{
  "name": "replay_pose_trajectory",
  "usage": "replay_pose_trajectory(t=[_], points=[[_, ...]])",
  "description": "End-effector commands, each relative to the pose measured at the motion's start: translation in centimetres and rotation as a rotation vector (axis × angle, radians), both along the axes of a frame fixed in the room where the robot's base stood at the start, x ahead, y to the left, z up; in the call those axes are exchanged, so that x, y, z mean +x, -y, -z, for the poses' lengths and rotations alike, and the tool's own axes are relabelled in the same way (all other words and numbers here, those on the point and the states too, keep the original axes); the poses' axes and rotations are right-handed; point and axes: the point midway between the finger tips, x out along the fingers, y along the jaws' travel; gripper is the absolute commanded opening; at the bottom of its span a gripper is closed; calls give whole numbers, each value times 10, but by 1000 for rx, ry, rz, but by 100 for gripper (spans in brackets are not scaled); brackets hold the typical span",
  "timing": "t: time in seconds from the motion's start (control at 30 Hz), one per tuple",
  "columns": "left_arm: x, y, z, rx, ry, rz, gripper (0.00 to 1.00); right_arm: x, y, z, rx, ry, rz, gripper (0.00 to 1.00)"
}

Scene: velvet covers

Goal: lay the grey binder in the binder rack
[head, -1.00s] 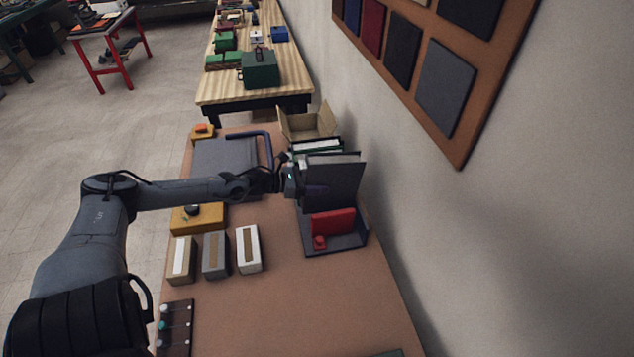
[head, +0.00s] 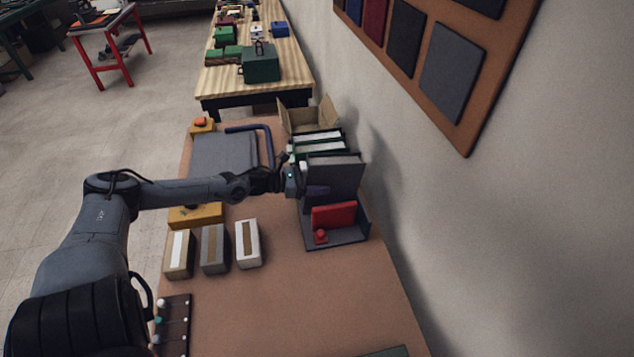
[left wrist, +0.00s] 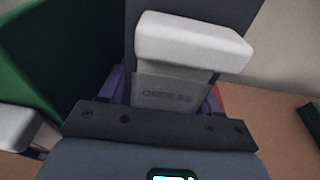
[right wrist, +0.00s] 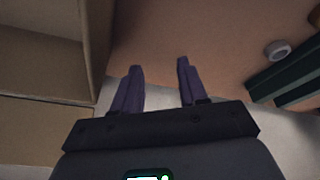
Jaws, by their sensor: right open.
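The grey binder (head: 338,174) stands roughly upright at the binder rack (head: 351,238). Its lower edge is hidden, so I cannot tell whether it touches the rack floor. My left gripper (head: 316,190) is shut on it from the left. In the left wrist view the binder's labelled spine (left wrist: 175,92) lies between the fingers (left wrist: 165,95). A red block (head: 334,215) stands in the near part of the rack. My right gripper (right wrist: 155,80) is open and empty; it is not seen in the head view.
Binders with white page edges (head: 319,138) stand just behind the grey one. A green binder (left wrist: 45,65) is close beside my left gripper. An open cardboard box (head: 308,117) is farther back. Several small boxes (head: 213,248) stand at left. The near tabletop (head: 290,305) is mostly clear.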

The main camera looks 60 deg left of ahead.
Motion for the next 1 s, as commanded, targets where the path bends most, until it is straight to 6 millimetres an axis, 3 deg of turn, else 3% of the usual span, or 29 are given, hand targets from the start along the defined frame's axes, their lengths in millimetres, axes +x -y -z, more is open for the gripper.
replay_pose_trajectory(t=[0.03,0.17,0.67,1.0], points=[[1,0,-1,0,2,0,70,0,0,0,1,0,1,43],[0,0,-1,1,1,0,90,0,-1,0,3,0,2,43],[-7,-3,-1,1,-5,-1,90,0,-2,-5,10,1,6,43],[-42,-15,-11,2,-7,0,90,0,-1,-26,5,0,4,43]])
